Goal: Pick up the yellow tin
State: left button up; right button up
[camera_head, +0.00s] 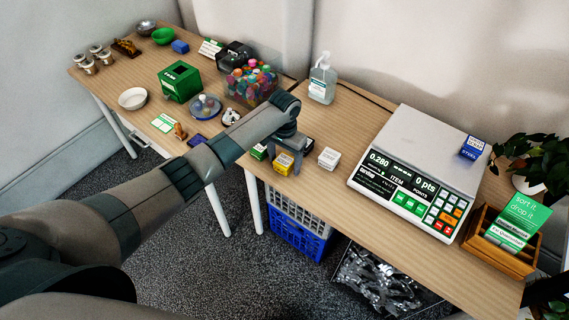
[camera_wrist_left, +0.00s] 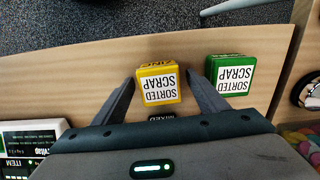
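The yellow tin (camera_head: 283,164) stands near the front edge of the wooden table, with a white label reading "SORTED SCRAP" on top. It also shows in the left wrist view (camera_wrist_left: 158,84), between my two fingers. My left gripper (camera_head: 284,157) is open over it, with one finger to either side; I cannot tell whether they touch it or how low they reach. A green tin (camera_wrist_left: 231,76) with the same label stands beside it, just outside one finger. In the head view the green tin (camera_head: 259,152) is partly hidden by my arm. My right gripper is not in view.
A white box-like tin (camera_head: 329,158) stands right of the gripper. A dark "MIXED" tin (camera_wrist_left: 166,119) is partly hidden behind my gripper. The scale (camera_head: 420,170) fills the table's right, and a jar of colourful items (camera_head: 250,84) stands behind my arm. A sanitizer bottle (camera_head: 323,80) stands at the back.

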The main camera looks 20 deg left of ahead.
aim_at(285, 160)
pick_arm(q)
jog(key=c, duration=1.2)
jog(key=shift+r, duration=0.1)
